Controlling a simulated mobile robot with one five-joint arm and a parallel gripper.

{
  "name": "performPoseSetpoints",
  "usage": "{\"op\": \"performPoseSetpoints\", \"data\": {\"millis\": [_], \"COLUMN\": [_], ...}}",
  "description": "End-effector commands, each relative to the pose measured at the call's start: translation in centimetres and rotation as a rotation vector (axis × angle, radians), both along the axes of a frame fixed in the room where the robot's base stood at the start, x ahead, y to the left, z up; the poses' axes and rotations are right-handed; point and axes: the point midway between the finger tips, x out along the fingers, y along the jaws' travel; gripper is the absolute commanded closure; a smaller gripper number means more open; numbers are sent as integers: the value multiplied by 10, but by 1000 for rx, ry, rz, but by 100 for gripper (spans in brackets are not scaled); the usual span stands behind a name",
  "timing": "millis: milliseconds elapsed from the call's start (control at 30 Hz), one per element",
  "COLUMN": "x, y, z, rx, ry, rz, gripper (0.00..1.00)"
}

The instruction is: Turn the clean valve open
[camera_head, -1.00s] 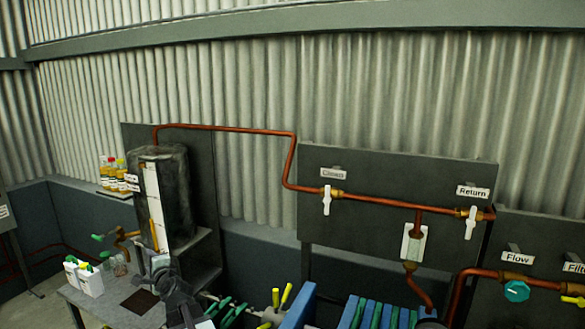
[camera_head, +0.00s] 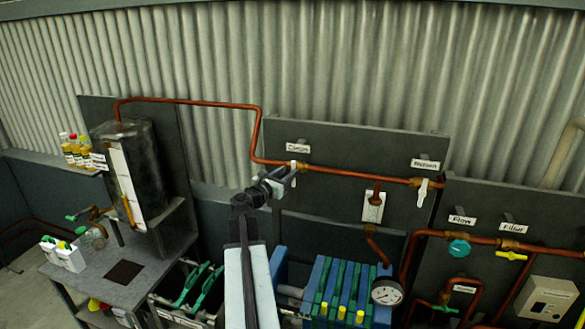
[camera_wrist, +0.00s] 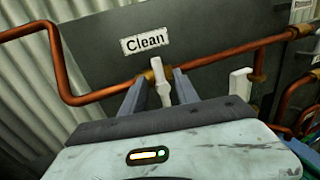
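The clean valve has a white lever handle on a brass body in the copper pipe, below a "Clean" label (camera_wrist: 144,41). In the wrist view the handle (camera_wrist: 162,88) hangs down, across the pipe. My gripper (camera_wrist: 159,77) is open, with one grey finger on each side of the handle. Gaps show between the fingers and the handle. In the head view my gripper (camera_head: 284,177) is at the clean valve (camera_head: 303,166) and hides most of its handle. The label (camera_head: 298,147) above it is visible.
The return valve (camera_head: 422,190) has a white handle to the right. A white fitting (camera_head: 373,206) sits on the branch pipe between them. The copper pipe (camera_head: 186,101) runs left to a dark tank. Blue plates and a gauge (camera_head: 387,291) stand below the panel.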

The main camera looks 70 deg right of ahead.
Motion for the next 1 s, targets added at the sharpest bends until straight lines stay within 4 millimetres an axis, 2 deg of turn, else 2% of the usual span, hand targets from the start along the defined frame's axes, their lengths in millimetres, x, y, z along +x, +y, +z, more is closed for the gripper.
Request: {"op": "performPoseSetpoints", "data": {"millis": [100,233,500,533,600,667,1000], "x": [-4,-8,-9,-9,-9,-9,-8], "y": [-26,-46,-50,-50,-50,-50,-49], "z": [0,0,0,0,0,0,-1], "rx": [0,-1,-1,-1,-1,-1,-1], "ry": [1,1,2,2,2,2,24], "rz": [-2,0,3,3,3,3,3], "gripper": [63,63,63,66,86,100,100]}}
